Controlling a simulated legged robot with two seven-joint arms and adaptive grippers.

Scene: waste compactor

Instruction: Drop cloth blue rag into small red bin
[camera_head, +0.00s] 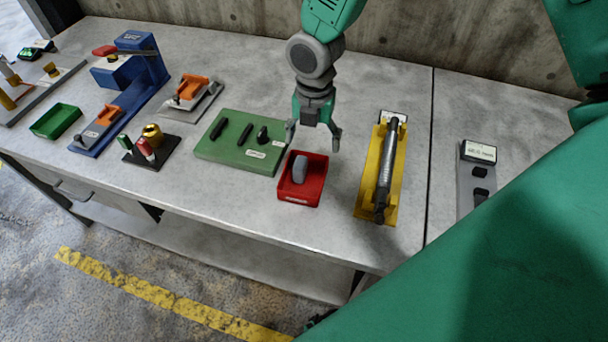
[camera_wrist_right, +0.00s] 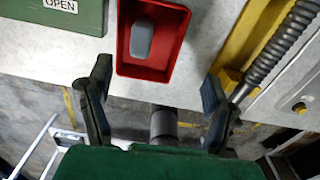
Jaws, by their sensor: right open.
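The small red bin (camera_head: 314,189) stands on the workbench near its front edge, and it also shows in the right wrist view (camera_wrist_right: 169,67). A blue-grey rounded object, apparently the rag (camera_head: 300,169), lies inside the bin; it also shows in the right wrist view (camera_wrist_right: 142,39). My right gripper (camera_head: 314,140) is open with nothing between its fingers, above and behind the bin in the head view. In the right wrist view its two fingers (camera_wrist_right: 152,98) are spread on either side of the bin's lower part. My left gripper is not in view.
A green board (camera_head: 222,149) is left of the bin. A yellow holder (camera_head: 365,197) with a dark cylinder is on the right. A green tray (camera_head: 56,121), a blue fixture (camera_head: 128,93) and a grey panel (camera_head: 467,183) also stand on the workbench (camera_head: 250,204).

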